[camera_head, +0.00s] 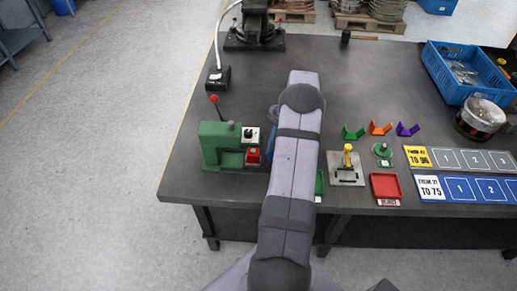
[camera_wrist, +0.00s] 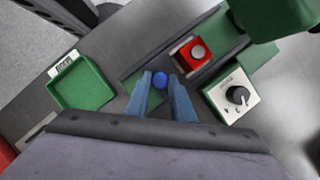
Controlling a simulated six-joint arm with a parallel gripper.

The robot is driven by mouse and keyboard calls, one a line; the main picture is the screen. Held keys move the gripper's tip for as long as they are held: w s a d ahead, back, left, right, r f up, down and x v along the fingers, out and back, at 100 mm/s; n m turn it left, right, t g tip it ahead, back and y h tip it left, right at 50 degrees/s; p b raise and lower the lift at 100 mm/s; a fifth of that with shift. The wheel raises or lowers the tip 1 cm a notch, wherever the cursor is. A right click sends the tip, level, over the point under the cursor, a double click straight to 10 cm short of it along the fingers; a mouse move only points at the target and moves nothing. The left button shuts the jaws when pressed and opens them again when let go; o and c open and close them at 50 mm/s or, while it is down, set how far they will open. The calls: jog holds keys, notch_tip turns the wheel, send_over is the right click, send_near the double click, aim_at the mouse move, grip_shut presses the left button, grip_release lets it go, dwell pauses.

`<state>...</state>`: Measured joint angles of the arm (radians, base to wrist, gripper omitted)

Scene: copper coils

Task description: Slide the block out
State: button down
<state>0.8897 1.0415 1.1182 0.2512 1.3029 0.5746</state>
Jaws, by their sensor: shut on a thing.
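The green machine (camera_head: 218,145) with a red-knobbed lever stands at the left of the bench. A red block (camera_head: 253,157) with a round silver piece on top sits in its channel. The block also shows in the wrist view (camera_wrist: 183,54), ahead and right of my fingertips. My gripper (camera_wrist: 161,84) is shut on a small blue knob (camera_wrist: 160,78) beside the block, over a green strip. How the knob joins the block is hard to make out. In the head view my arm hides most of the gripper.
A white box with a black dial (camera_wrist: 236,95) is close on the right. A green tray (camera_wrist: 84,88) lies to the left. A yellow-handled fixture (camera_head: 347,165) and a red tray (camera_head: 385,186) are farther right on the bench.

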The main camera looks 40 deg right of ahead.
jog(key=s+d, duration=0.4)
jog(key=shift+d, duration=0.1)
jog(key=c, duration=1.5)
grip_release()
jog(key=shift+s, duration=0.1)
jog(key=shift+c, duration=0.2)
jog(key=b+v, duration=0.2)
jog(key=v, duration=0.5)
jog(key=shift+r, duration=0.25)
